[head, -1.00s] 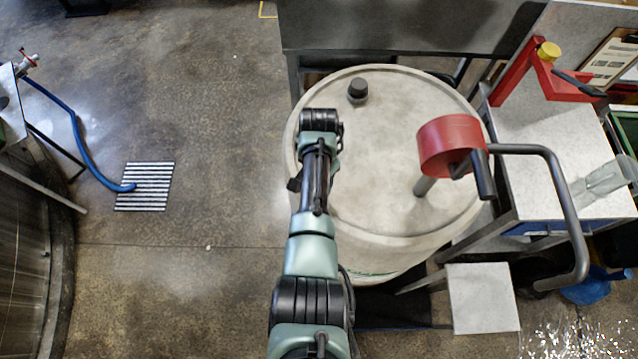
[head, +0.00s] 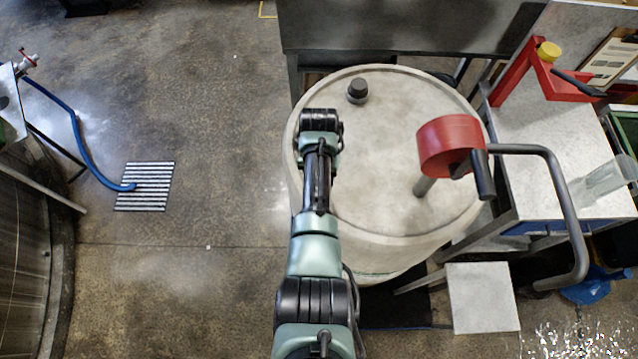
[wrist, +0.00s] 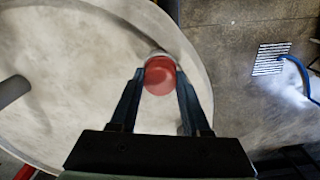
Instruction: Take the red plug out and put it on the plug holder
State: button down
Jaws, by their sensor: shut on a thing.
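The red plug (wrist: 160,78) shows in the wrist view near the edge of the round pale drum top (wrist: 75,75). My gripper (wrist: 161,70) is shut on it, with one finger on each side. A pale rim shows just behind the plug, and I cannot tell whether the plug is still seated. In the head view the end of my arm is over the left side of the drum top (head: 385,185), and it hides the plug and the fingers. I cannot surely pick out the plug holder; a red bracket with a yellow knob (head: 549,51) stands on the right-hand bench.
A dark cap (head: 357,91) stands at the back of the drum top. A red cylinder (head: 449,146) with a bent grey handle (head: 570,215) rises at its right. A bench (head: 545,150) adjoins on the right. The floor (head: 200,130) to the left is mostly open.

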jog(key=n, duration=0.5)
jog(key=shift+c, duration=1.4)
grip_release()
jog(key=shift+c, duration=0.4)
